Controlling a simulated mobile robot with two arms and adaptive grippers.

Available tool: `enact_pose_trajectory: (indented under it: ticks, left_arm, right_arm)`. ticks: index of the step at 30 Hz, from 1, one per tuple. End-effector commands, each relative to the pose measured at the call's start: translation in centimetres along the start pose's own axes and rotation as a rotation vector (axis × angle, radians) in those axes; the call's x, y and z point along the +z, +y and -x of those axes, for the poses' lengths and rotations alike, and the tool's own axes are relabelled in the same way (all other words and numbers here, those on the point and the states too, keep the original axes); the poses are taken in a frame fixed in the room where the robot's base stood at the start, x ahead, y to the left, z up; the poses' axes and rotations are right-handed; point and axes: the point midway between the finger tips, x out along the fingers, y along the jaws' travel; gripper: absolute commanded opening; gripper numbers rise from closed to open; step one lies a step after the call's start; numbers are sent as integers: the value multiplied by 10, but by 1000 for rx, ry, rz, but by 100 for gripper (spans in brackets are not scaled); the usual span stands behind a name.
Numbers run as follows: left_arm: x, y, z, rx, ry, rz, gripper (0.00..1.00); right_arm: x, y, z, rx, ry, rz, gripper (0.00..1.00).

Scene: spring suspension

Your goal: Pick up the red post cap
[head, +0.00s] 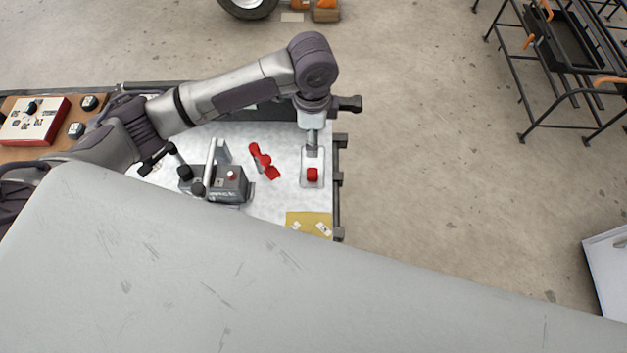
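A small red block-like piece (312,174), which looks like the red post cap, is at the front part of a small pale plate (306,183) near the right edge of the work surface. My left arm comes in from the left, and its wrist bends down above that plate. My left gripper (312,148) points down just behind the red piece in the picture. Its fingers are too small and unclear to show whether they are open or shut, or whether they touch anything. My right gripper is not in view.
A red clamp-like part (263,160) and a grey device with levers (230,186) lie to the left on the pale work surface (268,205). A yellow mat (296,217) is at the front. A red-and-white control box (34,121) is at far left.

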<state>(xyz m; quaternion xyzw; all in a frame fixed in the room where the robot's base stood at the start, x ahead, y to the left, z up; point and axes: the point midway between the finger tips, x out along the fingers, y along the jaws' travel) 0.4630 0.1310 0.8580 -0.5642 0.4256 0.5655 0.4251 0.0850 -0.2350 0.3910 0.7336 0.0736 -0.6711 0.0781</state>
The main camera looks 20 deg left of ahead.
Motion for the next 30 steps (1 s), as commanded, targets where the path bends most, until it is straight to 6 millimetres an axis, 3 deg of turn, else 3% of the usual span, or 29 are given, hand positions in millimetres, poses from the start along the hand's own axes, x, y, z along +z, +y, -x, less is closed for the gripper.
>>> enact_pose_trajectory:
  ticks: [1, 4, 8, 18, 26, 30]
  left_arm:
    - [0, 0, -20, -1, 1, 0, 60]
    - [0, 0, -26, -1, 1, 0, 60]
    - [0, 0, -37, 3, 0, 1, 60]
    - [0, 0, -98, 2, -1, 2, 60]
    - [2, 0, -118, 1, -1, 0, 60]
    - [6, 1, -139, 2, -2, 2, 60]
  right_arm:
    - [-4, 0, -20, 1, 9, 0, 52]
    - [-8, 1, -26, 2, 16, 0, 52]
    - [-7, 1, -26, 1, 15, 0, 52]
    - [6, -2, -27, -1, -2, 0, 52]
    - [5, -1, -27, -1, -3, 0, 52]
    - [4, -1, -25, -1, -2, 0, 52]
